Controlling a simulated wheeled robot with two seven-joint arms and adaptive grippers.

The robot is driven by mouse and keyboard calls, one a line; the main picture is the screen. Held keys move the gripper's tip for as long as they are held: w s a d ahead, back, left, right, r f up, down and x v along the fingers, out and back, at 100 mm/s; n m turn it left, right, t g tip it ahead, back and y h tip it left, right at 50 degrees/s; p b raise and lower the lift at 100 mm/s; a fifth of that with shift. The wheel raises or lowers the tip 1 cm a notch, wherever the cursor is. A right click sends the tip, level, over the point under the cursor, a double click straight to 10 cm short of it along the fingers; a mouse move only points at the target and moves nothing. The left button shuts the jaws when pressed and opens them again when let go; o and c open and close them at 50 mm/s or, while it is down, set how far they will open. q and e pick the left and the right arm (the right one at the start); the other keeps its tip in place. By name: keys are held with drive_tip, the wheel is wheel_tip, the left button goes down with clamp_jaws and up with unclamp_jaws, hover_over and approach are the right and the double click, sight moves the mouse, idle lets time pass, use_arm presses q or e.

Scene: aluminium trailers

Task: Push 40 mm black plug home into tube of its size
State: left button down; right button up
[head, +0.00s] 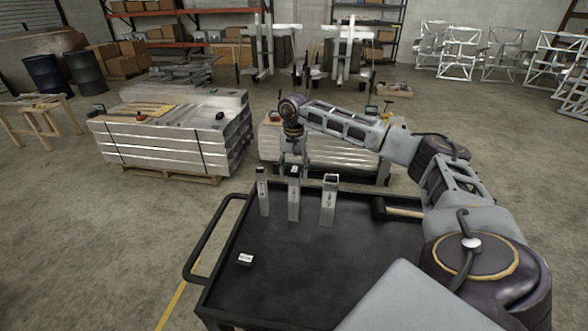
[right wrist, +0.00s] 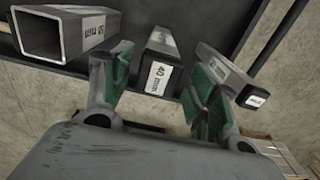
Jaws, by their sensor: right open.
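Three square metal tubes stand upright on my black cart top. The middle tube (head: 294,205) has the black 40 mm plug (right wrist: 159,78) at its top; the plug's white "40 mm" label faces my wrist camera. The plug also shows in the head view (head: 294,170). I cannot tell how deep it sits. My right gripper (head: 293,165) is over the middle tube, pointing down. In the right wrist view its green-padded fingers (right wrist: 158,68) are apart, one on each side of the plug, with gaps visible. My left gripper is not in view.
The 50 mm tube (head: 329,203) stands to the right, open and empty at its top. The left tube (head: 263,195) has a labelled black plug (right wrist: 254,97). A loose labelled plug (head: 245,259) lies on the cart's front left. A mallet (head: 400,212) lies at right.

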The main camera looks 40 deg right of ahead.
drive_tip(key=shift+r, duration=0.1)
wheel_tip(320, 180, up, 12)
idle(0.9)
idle(1.0)
